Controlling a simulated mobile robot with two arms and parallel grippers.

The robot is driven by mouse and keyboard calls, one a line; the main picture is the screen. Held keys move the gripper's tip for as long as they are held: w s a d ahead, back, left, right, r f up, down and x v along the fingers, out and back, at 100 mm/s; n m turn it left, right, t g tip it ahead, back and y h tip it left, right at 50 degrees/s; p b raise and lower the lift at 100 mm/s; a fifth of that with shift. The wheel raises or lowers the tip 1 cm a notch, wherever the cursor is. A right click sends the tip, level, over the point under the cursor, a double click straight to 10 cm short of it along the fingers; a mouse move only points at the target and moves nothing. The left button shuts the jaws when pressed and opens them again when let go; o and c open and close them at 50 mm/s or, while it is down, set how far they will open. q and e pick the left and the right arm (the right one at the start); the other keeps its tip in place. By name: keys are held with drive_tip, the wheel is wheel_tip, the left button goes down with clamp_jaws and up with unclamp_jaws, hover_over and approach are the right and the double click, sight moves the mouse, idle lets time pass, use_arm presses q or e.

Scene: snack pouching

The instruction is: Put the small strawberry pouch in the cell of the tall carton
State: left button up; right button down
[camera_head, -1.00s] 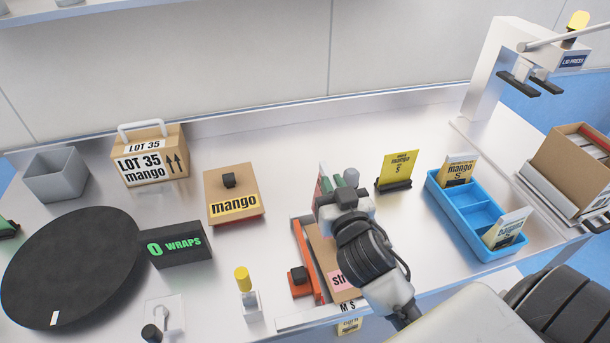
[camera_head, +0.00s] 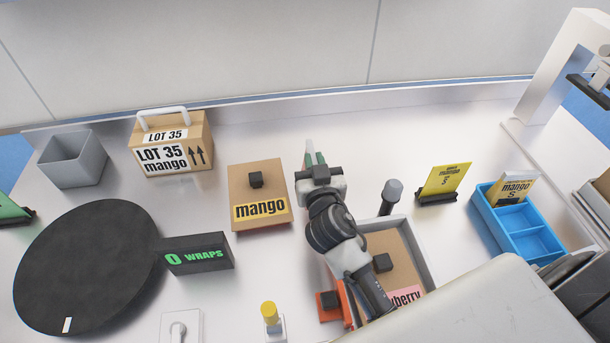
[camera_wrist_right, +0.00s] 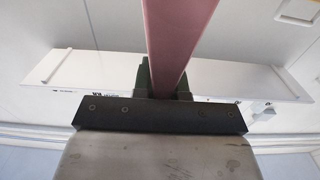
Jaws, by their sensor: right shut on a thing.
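My right gripper (camera_head: 318,165) is shut on a flat pink pouch (camera_wrist_right: 180,30), which I take for the strawberry pouch. It shows nearly edge-on in the right wrist view, between the green finger pads. In the head view only a thin strip of it shows beyond the fingers; its label is hidden. The gripper is over the table, just right of the mango box. A brown open carton (camera_head: 602,192) is cut off at the right edge; its cells are not visible now, and I cannot tell whether it is the tall carton. My left gripper is not in view.
A grey bin (camera_head: 75,160), LOT 35 carton (camera_head: 196,135), mango box (camera_head: 245,180), black disc (camera_head: 85,265) and wraps box (camera_head: 205,252) stand left. A strawberry-labelled box (camera_head: 400,262) lies under my arm. A yellow mango card (camera_head: 445,180) and blue tray (camera_head: 545,240) are right.

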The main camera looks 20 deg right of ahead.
drive_tip(key=shift+w+a+f, duration=0.75)
drive_tip(key=shift+w+a, duration=0.05)
drive_tip(key=shift+w, duration=0.2)
wheel_tip(320, 180, down, 4)
drive_tip(key=shift+w+a+r+b, duration=0.1)
drive_tip(key=shift+a+b, duration=0.05)
drive_tip(key=shift+b, duration=0.4)
drive_tip(key=shift+f, duration=0.25)
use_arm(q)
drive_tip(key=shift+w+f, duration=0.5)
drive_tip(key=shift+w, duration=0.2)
use_arm(e)
drive_tip(key=shift+f, duration=0.1)
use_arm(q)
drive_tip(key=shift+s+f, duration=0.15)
use_arm(e)
drive_tip(key=c, duration=1.1)
unclamp_jaws()
drive_tip(key=shift+c, duration=0.2)
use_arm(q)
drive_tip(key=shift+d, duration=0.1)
